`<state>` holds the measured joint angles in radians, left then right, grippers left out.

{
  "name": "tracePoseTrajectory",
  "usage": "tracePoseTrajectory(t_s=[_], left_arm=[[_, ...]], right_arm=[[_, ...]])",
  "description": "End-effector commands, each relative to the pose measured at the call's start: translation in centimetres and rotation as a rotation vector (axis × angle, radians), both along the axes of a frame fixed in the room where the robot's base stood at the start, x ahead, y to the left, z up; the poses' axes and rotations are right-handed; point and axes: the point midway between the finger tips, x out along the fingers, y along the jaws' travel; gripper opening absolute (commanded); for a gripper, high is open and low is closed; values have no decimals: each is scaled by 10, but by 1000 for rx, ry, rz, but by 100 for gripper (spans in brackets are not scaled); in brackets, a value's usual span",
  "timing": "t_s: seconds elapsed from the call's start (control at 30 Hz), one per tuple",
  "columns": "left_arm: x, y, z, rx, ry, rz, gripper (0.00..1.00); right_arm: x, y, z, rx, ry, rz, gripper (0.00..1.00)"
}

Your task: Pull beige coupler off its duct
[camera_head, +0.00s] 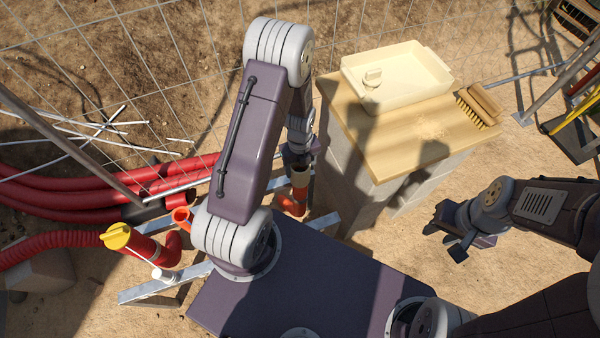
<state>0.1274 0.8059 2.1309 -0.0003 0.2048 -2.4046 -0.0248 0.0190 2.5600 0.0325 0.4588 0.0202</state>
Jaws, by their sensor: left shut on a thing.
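My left gripper (299,153) reaches down beside the workbench, at the top of an upright orange duct (293,203). It is shut on what looks like the beige coupler (300,177), a short pale orange-tan sleeve at the duct's upper end. The fingers are small and partly shaded, so the exact grip is hard to see. I cannot tell whether the coupler still sits around the duct. My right gripper (453,233) is open and empty, to the right of the bench, over sandy ground.
A cream tray (418,94) with a small cream piece (373,77) and a brush (478,106) are on the wooden bench top (395,155). Another duct with a yellow cap (117,236) stands at left near red hoses (70,197). Wire fencing runs behind. Metal rails lie low around the ducts.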

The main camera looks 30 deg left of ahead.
Motion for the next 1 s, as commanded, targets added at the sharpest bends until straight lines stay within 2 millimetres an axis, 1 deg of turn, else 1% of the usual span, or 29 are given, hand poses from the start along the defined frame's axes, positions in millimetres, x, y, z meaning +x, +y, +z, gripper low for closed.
tracePoseTrajectory(t_s=[0.23, 0.47, 0.57, 1.0], left_arm=[[0, 0, 7, 0, 0, 0, 0], [0, 0, 8, 0, 0, 0, 0], [0, 0, 14, 0, 0, 0, 0], [0, 0, 53, 0, 0, 0, 0]], right_arm=[[0, 0, 7, 0, 0, 0, 36], [0, 0, 8, 0, 0, 0, 36], [0, 0, 14, 0, 0, 0, 36], [0, 0, 52, 0, 0, 0, 36]])
